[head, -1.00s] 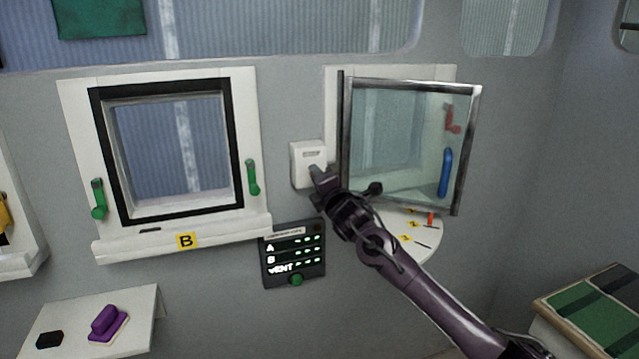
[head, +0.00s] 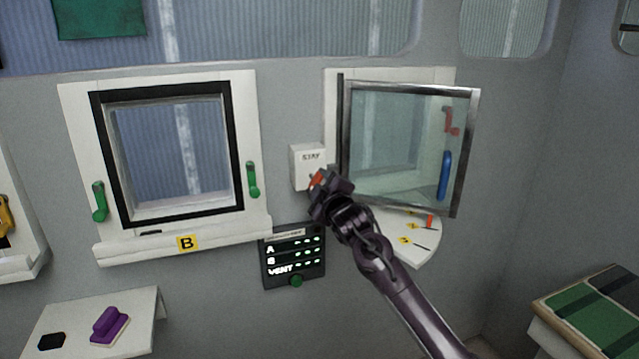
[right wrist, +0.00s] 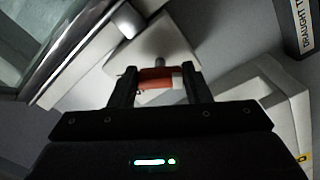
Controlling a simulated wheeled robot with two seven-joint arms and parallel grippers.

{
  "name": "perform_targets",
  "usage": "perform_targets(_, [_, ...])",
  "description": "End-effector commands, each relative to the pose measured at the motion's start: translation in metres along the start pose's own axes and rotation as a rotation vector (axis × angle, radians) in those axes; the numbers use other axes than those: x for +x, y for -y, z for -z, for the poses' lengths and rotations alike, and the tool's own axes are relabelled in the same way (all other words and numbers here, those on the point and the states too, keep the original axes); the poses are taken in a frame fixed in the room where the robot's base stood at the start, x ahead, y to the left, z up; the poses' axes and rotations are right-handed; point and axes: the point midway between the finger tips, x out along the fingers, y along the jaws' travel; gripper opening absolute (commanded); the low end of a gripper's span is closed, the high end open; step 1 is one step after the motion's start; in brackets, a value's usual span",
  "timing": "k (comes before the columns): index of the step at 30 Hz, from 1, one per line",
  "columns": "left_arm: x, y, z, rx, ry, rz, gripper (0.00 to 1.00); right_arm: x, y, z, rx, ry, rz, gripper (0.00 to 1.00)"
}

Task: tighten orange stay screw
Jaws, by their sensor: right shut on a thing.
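The orange stay screw (head: 317,180) sits low on the white box marked STAY (head: 308,155), on the wall between the two windows. My right gripper (head: 322,184) is at the box and shut on the screw. In the right wrist view the orange screw head (right wrist: 160,78) lies between the two dark fingers of the right gripper (right wrist: 160,88), with a grey shaft beyond it running to the white box (right wrist: 145,50). In the head view the gripper hides part of the screw. My left gripper is not in view.
The open glass window (head: 405,145) swings out close right of my right arm. A white quarter-round shelf (head: 425,247) with yellow tags is below it. Closed window B (head: 170,150) is at left. A display panel (head: 292,258) hangs just below the box.

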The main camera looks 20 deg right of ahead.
Motion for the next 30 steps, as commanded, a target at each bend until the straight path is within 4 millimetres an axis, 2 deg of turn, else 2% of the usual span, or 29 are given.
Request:
perform_targets(18, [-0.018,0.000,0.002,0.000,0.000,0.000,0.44,0.000,0.004,0.000,0.586,0.004,0.004,0.21])
perform_targets(30, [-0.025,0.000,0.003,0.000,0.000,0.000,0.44,0.000,0.004,0.001,0.870,0.003,0.003,0.21])
